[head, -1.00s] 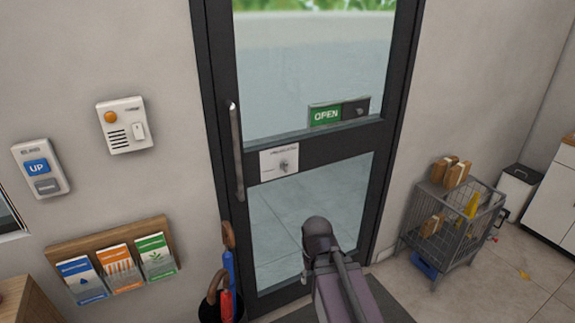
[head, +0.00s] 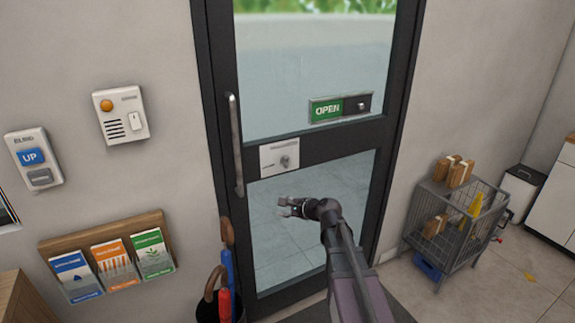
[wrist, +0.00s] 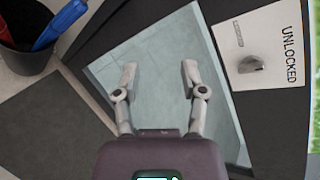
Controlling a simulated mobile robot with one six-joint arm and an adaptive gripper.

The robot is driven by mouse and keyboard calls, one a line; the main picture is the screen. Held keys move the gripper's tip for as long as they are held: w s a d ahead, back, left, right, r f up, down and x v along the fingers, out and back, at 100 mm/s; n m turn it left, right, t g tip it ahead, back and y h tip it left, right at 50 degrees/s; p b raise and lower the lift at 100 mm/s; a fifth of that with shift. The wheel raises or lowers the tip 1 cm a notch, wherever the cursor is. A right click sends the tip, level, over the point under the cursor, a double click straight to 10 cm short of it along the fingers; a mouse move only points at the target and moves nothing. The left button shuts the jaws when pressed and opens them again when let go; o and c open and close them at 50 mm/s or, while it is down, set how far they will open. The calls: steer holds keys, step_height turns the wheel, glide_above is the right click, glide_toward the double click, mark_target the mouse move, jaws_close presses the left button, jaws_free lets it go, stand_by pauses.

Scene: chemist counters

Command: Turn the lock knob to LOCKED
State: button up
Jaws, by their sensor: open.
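The lock knob (head: 286,161) is a small grey knob on a white plate (head: 268,169) fixed to the dark door's middle rail. In the wrist view the knob (wrist: 251,64) sits on the plate (wrist: 232,31) at the upper right, where the word UNLOCKED can be read. The knob's narrow end points left in that view. My gripper (head: 284,207) is below the plate in front of the lower glass, apart from the knob. In the wrist view my gripper (wrist: 158,75) has its two fingers spread, with nothing between them.
A vertical door handle (head: 235,145) is left of the plate, and an OPEN sign (head: 326,109) is above right. An umbrella stand (head: 208,308) is at the lower left of the door. A wire cart (head: 452,228) with boxes stands to the right.

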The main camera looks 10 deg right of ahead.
steer(key=w+d+r+m+t+b, duration=0.1)
steer(key=w+d+r+m+t, duration=0.15)
steer(key=w+m, duration=0.3)
steer(key=m+t+h+b, duration=0.1)
steer(key=m+t+h, duration=0.3)
steer(key=m, duration=0.6)
glide_toward(287, 160)
steer(key=s+d+y, duration=0.1)
steer(key=s+d, duration=0.1)
steer(key=s, duration=0.1)
steer(key=shift+a+f+n+t, duration=0.1)
steer(key=shift+f+n+t, duration=0.15)
steer(key=shift+f, duration=0.05)
steer(key=x, duration=1.3)
steer(key=shift+w+a, duration=0.2)
steer(key=shift+w, duration=0.1)
jaws_close()
